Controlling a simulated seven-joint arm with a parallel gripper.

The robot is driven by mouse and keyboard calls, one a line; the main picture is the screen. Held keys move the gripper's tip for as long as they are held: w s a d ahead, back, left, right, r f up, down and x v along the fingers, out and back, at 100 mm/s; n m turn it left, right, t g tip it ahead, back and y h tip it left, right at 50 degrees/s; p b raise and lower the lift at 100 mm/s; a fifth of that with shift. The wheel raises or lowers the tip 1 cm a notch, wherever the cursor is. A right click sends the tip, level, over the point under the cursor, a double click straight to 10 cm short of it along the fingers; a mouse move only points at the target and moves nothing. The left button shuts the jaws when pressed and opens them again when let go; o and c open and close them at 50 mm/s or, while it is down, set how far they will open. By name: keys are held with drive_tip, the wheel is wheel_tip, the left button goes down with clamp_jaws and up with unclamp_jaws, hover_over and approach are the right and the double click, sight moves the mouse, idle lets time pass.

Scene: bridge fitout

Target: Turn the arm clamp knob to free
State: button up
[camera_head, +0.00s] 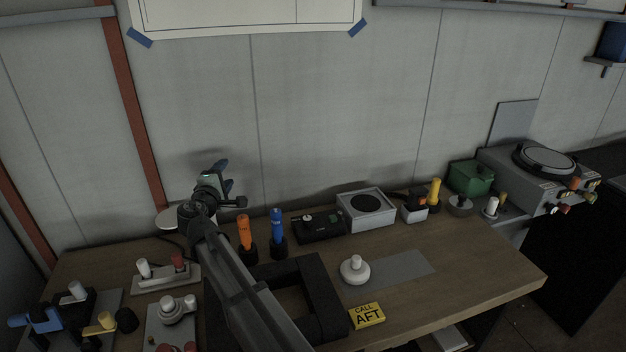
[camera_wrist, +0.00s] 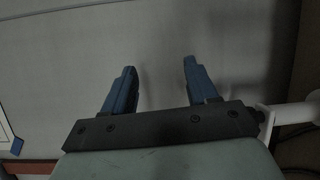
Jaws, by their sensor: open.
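My gripper (camera_head: 222,172) is raised in front of the wall above the back left of the wooden desk, with dark blue fingers. In the wrist view the two fingers (camera_wrist: 160,68) stand apart with nothing between them and face the plain wall. I cannot pick out the arm clamp knob for certain. A pale round disc (camera_head: 172,218) shows below and left of my gripper, partly hidden by my arm. A white rod-like part (camera_wrist: 292,112) shows right of the gripper in the wrist view; I cannot tell what it belongs to.
Orange (camera_head: 244,232) and blue (camera_head: 277,228) upright handles stand right of my arm. A white knob (camera_head: 354,272) and a yellow CALL AFT sign (camera_head: 367,316) are on the desk (camera_head: 470,266). Switch panels (camera_head: 168,280) lie front left. A speaker box (camera_head: 366,222) and green box (camera_head: 470,178) stand behind.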

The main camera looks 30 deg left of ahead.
drive_tip(key=w+d+f+m+h, duration=0.1)
drive_tip(key=w+d+m+h, duration=0.2)
drive_tip(key=d, duration=0.7)
drive_tip(key=w+d+f+m+h, duration=0.1)
drive_tip(key=w+d+m+h, duration=0.3)
drive_tip(key=w+d+m, duration=0.3)
drive_tip(key=w+d, duration=0.3)
drive_tip(key=shift+w+d+f+m+g+h, duration=0.3)
drive_tip(key=shift+w+d+f+m, duration=0.05)
drive_tip(key=shift+d+m, duration=0.05)
drive_tip(key=s+a+r+m+g, duration=0.1)
drive_tip(key=s+a+m+g, duration=0.4)
drive_tip(key=a, duration=0.5)
drive_tip(key=s+a+r+m+g, duration=0.2)
drive_tip(key=s+a+m+g, duration=0.3)
drive_tip(key=a, duration=0.5)
drive_tip(key=s+a+r+g+y, duration=0.1)
drive_tip(key=s+a+r+g, duration=0.4)
drive_tip(key=s+a+g, duration=0.15)
drive_tip(key=shift+m+t, duration=0.3)
drive_tip(key=shift+t, duration=0.05)
wheel_tip(320, 180, down, 14)
drive_tip(key=shift+r, duration=0.15)
drive_tip(key=c, duration=1.1)
